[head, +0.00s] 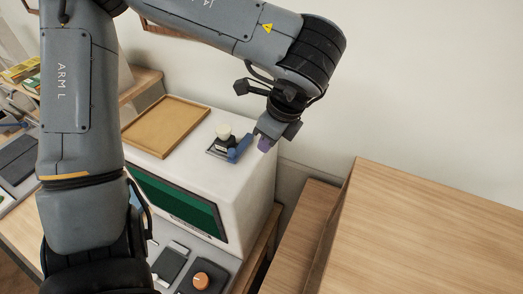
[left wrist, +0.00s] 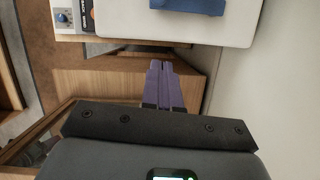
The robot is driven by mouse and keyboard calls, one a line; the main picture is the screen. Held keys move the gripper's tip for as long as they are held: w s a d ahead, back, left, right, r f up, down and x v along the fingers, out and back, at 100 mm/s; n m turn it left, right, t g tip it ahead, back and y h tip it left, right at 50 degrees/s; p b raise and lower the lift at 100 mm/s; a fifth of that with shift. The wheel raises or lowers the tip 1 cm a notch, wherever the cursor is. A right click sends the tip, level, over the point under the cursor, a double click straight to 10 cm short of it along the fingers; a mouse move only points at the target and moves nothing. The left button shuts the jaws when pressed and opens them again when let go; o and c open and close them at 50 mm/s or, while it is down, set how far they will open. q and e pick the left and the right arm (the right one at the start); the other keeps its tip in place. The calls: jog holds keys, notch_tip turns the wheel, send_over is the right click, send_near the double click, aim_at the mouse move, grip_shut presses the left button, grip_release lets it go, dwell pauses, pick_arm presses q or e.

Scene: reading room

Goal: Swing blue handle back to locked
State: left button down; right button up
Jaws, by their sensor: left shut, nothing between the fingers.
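The blue handle (head: 240,148) sits on top of a white cabinet, beside a small dark fixture with a cream knob (head: 223,131). In the head view it points toward the right edge of the cabinet top. My left gripper (head: 264,145) is just right of the handle, with its purple fingers pointing down. In the left wrist view the gripper (left wrist: 163,84) is shut and empty, and part of the blue handle (left wrist: 188,5) shows at the top edge, apart from the fingertips. My right gripper is not in view.
The white cabinet (head: 255,205) has a green screen (head: 178,203) on its front. A wooden tray (head: 165,125) lies on its top at the back left. An orange knob (head: 202,280) is below in front. A wooden surface (head: 430,230) stands at the right, by the bare wall.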

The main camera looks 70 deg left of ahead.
pick_arm(q)
jog(key=p+v, duration=0.1)
jog(key=v, duration=0.5)
jog(key=shift+s, duration=0.2)
